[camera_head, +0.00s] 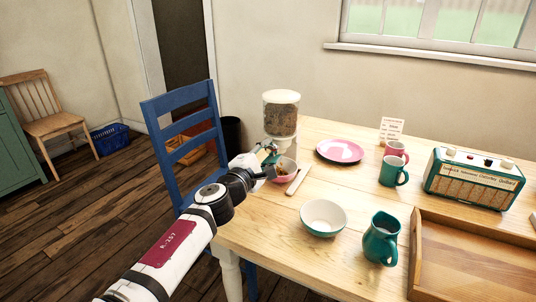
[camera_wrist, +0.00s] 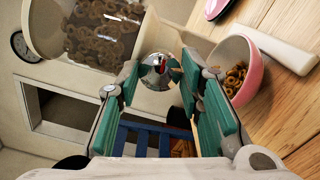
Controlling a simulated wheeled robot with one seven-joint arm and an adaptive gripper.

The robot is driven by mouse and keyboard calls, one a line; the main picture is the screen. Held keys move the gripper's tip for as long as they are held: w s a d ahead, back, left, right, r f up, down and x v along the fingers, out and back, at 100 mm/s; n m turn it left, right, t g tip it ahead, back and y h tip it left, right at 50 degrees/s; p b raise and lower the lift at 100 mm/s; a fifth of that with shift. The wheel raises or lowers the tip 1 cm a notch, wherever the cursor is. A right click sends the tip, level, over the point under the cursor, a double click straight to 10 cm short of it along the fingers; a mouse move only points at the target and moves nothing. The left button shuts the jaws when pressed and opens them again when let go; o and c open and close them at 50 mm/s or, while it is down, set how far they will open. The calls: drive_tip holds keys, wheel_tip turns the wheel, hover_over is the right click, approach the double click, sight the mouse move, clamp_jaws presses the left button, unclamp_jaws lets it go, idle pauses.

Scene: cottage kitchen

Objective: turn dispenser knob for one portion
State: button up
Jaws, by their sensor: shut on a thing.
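The cereal dispenser (camera_head: 281,114) stands upright at the table's back left edge, its clear hopper holding ring-shaped cereal. In the wrist view the hopper (camera_wrist: 100,35) appears tilted at the upper left. The chrome knob (camera_wrist: 155,68) sits between the teal-padded fingertips of my gripper (camera_wrist: 160,76), which is shut on it. In the head view my gripper (camera_head: 268,161) is at the dispenser's front, and the knob is hidden there. A pink bowl (camera_head: 286,176) stands under the dispenser. The wrist view shows some cereal rings in the bowl (camera_wrist: 251,84).
A light wooden utensil (camera_head: 298,180) lies right of the bowl. A pink plate (camera_head: 340,150), white-and-teal bowl (camera_head: 323,218), teal pitcher (camera_head: 381,238), mugs (camera_head: 393,171), radio (camera_head: 473,178) and wooden tray (camera_head: 475,262) fill the table. A blue chair (camera_head: 186,145) stands close left of my arm.

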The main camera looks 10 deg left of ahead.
sight(274, 114)
drive_tip(key=m+b, duration=0.1)
drive_tip(key=m, duration=0.1)
drive_tip(key=m+b, duration=0.1)
drive_tip(key=m, duration=0.2)
drive_tip(key=shift+f+m, duration=0.2)
drive_tip(key=shift+m, duration=0.1)
idle(0.5)
drive_tip(key=o, duration=1.2)
drive_tip(key=shift+c, duration=0.2)
drive_tip(key=shift+r, duration=0.2)
wheel_tip(274, 114, up, 10)
drive_tip(key=shift+f, duration=0.1)
idle(0.6)
